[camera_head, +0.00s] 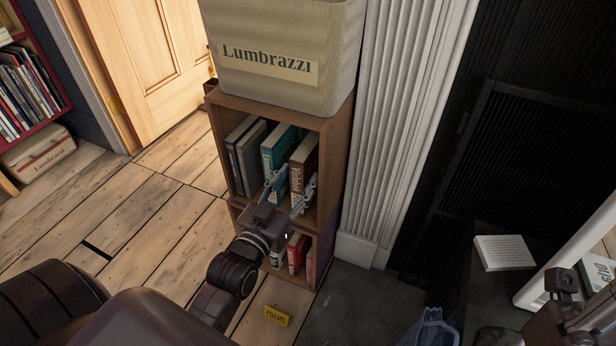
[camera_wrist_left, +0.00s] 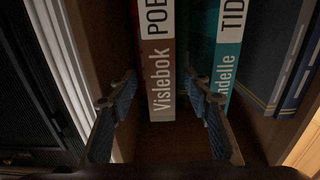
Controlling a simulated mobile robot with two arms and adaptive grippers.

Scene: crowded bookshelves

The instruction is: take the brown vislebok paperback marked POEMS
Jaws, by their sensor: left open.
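My left gripper (camera_head: 292,184) is open and empty in front of that compartment. In the wrist view its two fingers (camera_wrist_left: 160,85) stand either side of the brown spine, with the right finger near the gap to the teal book. Whether a finger touches a book I cannot tell. A part of my right arm shows at bottom right.
The shelf's side wall (camera_head: 333,165) is close on the right. A Lumbrazzi bin (camera_head: 285,60) sits on top. A yellow lettered block (camera_head: 277,316) lies on the floor.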

